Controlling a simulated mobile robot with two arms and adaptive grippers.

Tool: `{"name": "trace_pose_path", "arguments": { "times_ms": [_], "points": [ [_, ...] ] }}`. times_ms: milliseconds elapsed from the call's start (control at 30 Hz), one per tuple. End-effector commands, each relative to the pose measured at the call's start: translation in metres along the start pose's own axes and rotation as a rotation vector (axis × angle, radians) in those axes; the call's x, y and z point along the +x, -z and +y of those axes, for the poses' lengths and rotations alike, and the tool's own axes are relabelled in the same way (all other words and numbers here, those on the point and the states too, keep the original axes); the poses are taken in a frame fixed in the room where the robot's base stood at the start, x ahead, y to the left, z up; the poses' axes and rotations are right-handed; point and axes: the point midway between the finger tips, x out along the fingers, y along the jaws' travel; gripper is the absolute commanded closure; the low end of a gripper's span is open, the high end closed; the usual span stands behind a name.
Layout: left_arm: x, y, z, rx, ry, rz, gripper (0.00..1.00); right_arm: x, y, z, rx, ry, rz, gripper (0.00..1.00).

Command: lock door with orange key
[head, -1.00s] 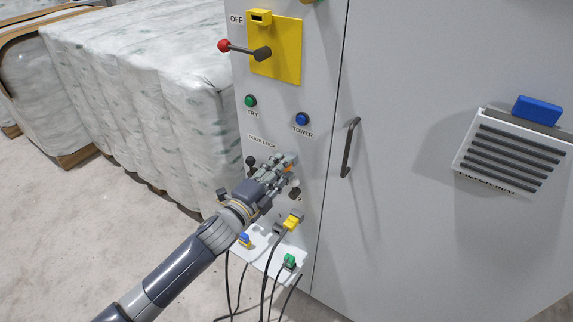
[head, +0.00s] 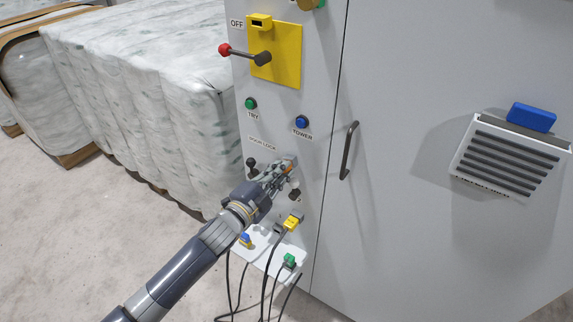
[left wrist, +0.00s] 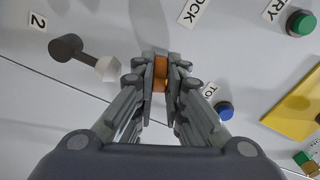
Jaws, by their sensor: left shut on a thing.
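My left gripper (head: 284,168) is shut on the orange key (left wrist: 159,74) at the cabinet's front panel, just below the DOOR LOCK label (head: 262,143). In the left wrist view the key is a small orange piece pinched between the fingertips (left wrist: 159,80), close to the white panel. The lock's face is hidden by the fingers, so I cannot tell how deep the key sits or its turn angle. The grey door (head: 420,230) looks flush with the frame beside the panel. My right gripper is not in view.
A dark knob (head: 251,163) is left of the gripper; another (head: 294,194) is below. Yellow (head: 292,223) and green (head: 289,260) plugs with cables hang below. The door handle (head: 349,150) is to the right. Wrapped bales (head: 140,90) stand at the left.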

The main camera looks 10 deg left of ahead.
Motion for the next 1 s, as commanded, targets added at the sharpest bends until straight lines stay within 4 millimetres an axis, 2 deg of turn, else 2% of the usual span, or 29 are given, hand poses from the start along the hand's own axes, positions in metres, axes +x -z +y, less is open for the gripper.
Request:
{"name": "trace_pose_path", "arguments": {
  "times_ms": [233, 533, 867, 1000],
  "points": [
    [0.000, 0.000, -0.001, -0.039, -0.001, -0.001, 1.00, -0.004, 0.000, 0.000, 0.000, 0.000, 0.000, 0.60],
    [0.000, 0.001, -0.001, -0.307, 0.000, 0.002, 1.00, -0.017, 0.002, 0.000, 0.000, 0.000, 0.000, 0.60],
    [0.000, 0.000, 0.000, -0.331, 0.000, 0.002, 1.00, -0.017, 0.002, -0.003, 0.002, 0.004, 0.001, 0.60],
    [0.000, 0.001, -0.001, -0.420, -0.002, 0.001, 1.00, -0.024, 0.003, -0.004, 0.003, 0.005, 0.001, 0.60]
  ]
}}
